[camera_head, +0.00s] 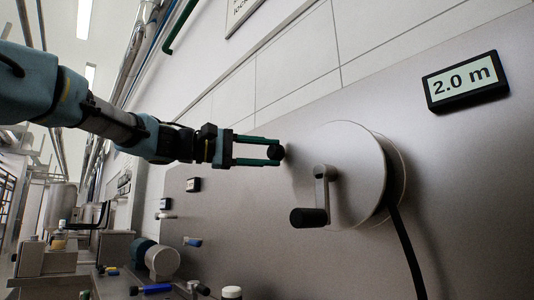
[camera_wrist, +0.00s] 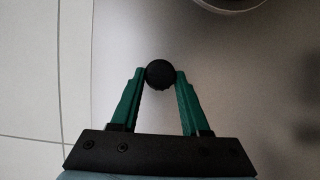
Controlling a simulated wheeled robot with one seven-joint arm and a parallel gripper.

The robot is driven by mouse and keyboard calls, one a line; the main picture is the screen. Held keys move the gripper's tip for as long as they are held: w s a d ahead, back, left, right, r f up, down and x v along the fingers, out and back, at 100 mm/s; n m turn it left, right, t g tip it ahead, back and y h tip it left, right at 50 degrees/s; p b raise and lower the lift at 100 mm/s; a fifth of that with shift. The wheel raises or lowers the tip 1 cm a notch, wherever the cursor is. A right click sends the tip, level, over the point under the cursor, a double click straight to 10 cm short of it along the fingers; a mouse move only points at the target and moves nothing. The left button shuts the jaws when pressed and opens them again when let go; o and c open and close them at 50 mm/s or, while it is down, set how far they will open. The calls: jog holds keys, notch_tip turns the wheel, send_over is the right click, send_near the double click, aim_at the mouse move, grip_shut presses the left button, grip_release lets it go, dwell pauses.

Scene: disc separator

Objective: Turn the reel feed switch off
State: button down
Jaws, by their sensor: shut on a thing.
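My gripper (camera_head: 262,151) reaches in from the left and is shut on a small round black knob (camera_head: 276,152), which appears to be the reel feed switch. The knob sits on the grey panel just left of the reel. In the wrist view the knob (camera_wrist: 160,73) is between the two green fingertips (camera_wrist: 161,80), touched on both sides. No on or off mark is visible on it. The reel (camera_head: 352,165) is a pale disc with a crank and a dark grip (camera_head: 309,217). A display (camera_head: 465,82) on the panel reads "2.0 m".
The crank stands out from the panel to the right of my gripper. A black cable (camera_head: 406,250) hangs from the reel. The panel above the knob is bare.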

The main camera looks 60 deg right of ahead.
jog(key=shift+c, duration=1.9)
grip_release()
jog(key=b+v, duration=0.1)
jog(key=v, duration=1)
